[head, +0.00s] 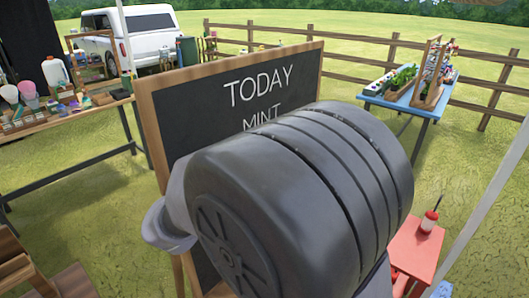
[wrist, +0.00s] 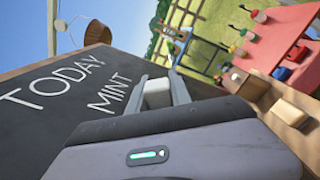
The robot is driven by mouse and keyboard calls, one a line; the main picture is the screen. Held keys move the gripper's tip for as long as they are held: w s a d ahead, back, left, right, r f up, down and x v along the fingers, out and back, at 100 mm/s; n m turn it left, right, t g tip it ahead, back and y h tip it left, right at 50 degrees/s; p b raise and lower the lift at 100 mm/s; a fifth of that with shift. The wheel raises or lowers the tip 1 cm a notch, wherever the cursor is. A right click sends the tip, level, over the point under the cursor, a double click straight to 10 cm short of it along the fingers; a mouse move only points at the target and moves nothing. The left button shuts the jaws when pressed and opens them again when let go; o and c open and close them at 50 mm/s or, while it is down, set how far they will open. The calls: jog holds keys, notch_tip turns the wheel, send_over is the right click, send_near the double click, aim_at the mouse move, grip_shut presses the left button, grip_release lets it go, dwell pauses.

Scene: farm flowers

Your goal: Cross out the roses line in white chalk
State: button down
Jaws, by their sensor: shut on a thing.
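The chalkboard (head: 190,105) stands in a wooden frame, with TODAY and MINT in white at its top. It also shows in the wrist view (wrist: 40,130), tilted, with the same two words. A roses line is not visible in either view; my arm covers the lower board in the head view, and my gripper's body covers part of it in the wrist view. My gripper (wrist: 161,92) is shut on a white piece of chalk (wrist: 157,96), close to the board beside MINT. Whether the chalk touches the board I cannot tell. The head view hides my gripper behind my arm.
A table with jars and bottles (head: 60,118) stands left of the board. A blue table (head: 405,103) with flowers and a red table (head: 415,250) stand at right. In the wrist view, a pale block (wrist: 290,113) sits beyond the frame. A wooden fence (head: 345,38) runs behind.

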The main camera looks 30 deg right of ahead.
jog(key=shift+s+d, duration=0.35)
jog(key=shift+s, duration=0.6)
jog(key=shift+s+d, duration=0.35)
jog(key=shift+s, duration=0.55)
jog(key=shift+s+d, duration=0.35)
jog(key=shift+s, duration=0.6)
jog(key=s, duration=0.1)
jog(key=s+d, duration=0.1)
jog(key=shift+s, duration=0.4)
